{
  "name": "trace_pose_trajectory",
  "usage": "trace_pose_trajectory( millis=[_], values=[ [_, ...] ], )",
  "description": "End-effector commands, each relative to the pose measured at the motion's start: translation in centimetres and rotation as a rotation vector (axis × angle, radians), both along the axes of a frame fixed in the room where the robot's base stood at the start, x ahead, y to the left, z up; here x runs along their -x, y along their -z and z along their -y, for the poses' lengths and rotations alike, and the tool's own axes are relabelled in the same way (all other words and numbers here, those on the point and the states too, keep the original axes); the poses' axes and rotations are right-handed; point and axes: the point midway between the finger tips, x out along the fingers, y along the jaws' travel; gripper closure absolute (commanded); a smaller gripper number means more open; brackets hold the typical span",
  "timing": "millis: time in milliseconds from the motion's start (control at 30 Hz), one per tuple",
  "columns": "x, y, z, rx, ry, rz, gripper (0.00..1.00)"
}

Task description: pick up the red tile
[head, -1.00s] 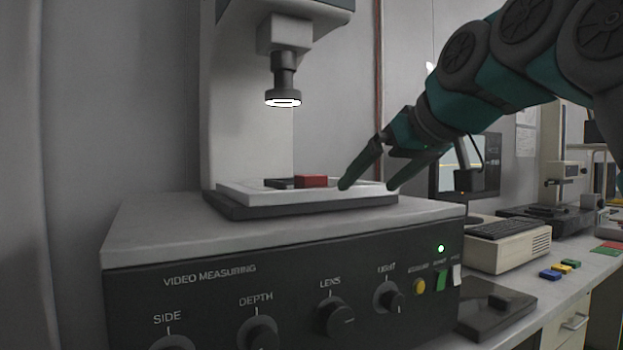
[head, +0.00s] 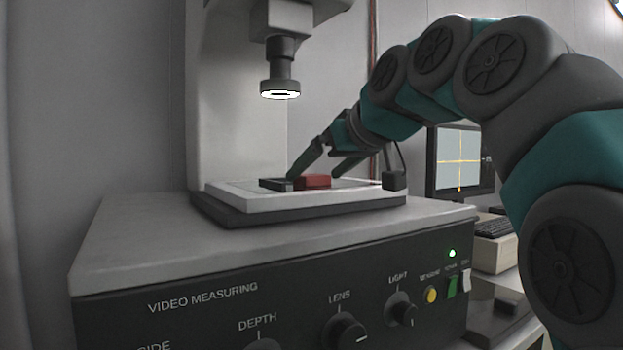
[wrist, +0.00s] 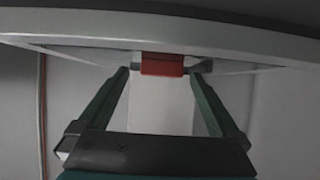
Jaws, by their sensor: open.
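The red tile (head: 313,181) lies on the white stage plate (head: 345,197) of the video measuring machine, right of a dark block (head: 275,184). My gripper (head: 312,172) is open, its two fingers reaching down behind the tile in the head view, one tip towards its left end and one towards its right. In the wrist view the red tile (wrist: 162,64) shows between the two open fingertips (wrist: 162,70), with a gap on either side. The fingers do not appear closed on it.
The lens with its lit ring (head: 280,88) hangs above the stage, left of my arm. The machine's base (head: 270,290) carries several knobs at its front. A monitor (head: 460,160) and a keyboard (head: 493,227) stand to the right.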

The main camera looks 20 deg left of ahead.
Motion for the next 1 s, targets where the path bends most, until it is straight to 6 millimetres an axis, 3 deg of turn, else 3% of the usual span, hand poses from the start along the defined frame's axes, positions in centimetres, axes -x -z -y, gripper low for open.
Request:
trace_pose_trajectory(
  millis=[267, 1000],
  values=[
    [-0.42, 0.34, -0.51, 0.000, 0.000, 0.001, 0.01],
    [-0.41, 0.38, -0.51, 0.001, 0.000, 0.001, 0.83]
  ],
)
